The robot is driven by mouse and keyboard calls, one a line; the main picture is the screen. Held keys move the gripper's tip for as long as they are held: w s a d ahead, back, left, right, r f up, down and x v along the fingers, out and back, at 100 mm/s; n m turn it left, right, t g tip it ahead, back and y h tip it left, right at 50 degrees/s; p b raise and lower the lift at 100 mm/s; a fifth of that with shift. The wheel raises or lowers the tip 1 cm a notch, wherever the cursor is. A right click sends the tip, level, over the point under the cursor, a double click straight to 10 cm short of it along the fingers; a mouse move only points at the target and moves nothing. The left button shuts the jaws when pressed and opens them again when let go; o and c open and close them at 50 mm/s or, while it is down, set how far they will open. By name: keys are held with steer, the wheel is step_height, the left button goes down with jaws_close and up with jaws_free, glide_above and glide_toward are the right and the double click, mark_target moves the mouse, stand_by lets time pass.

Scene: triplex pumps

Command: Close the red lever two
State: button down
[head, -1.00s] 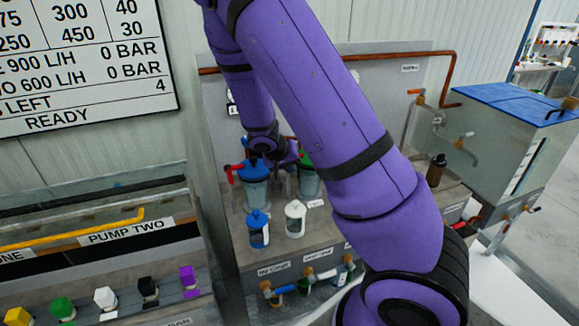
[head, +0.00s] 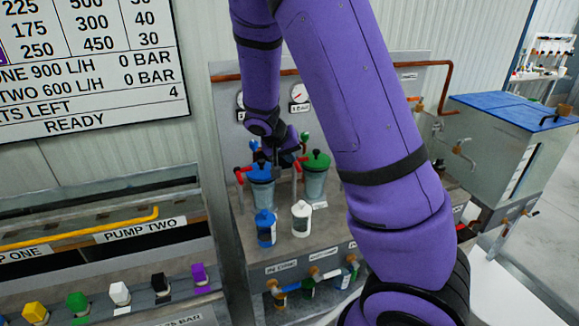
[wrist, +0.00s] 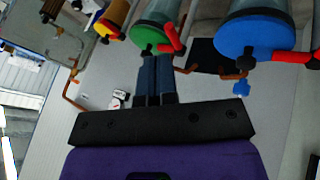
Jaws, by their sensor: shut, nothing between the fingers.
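A blue-capped clear canister (head: 261,180) and a green-capped one (head: 316,172) stand on the grey pump bench. A red lever (head: 240,176) sits left of the blue cap, and another red lever (head: 303,159) is by the green cap. I cannot read which is lever two. In the wrist view, one red lever (wrist: 172,37) lies by the green cap and another (wrist: 295,57) by the blue cap. My gripper (head: 284,160) is behind the canisters' tops. Its blue fingers (wrist: 155,60) are together and empty, just beyond the green cap's lever; contact is unclear.
Blue (head: 266,230) and white (head: 301,218) bottles stand in front of the canisters. Gauges (head: 300,92) and copper pipe (head: 400,64) line the back panel. A blue-lidded tank (head: 500,140) is at right. My purple arm crosses the bench.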

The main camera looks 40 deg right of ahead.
mark_target(297, 167)
steer(key=w+a+r, duration=0.1)
steer(key=w+a, duration=0.4)
steer(key=w, duration=0.1)
steer(key=d+f, duration=0.9)
steer(key=shift+d+n, duration=0.15)
steer(key=shift+n, duration=0.15)
steer(key=shift+s, duration=0.1)
steer(key=shift+s+d, duration=0.5)
steer(key=shift+d, duration=0.2)
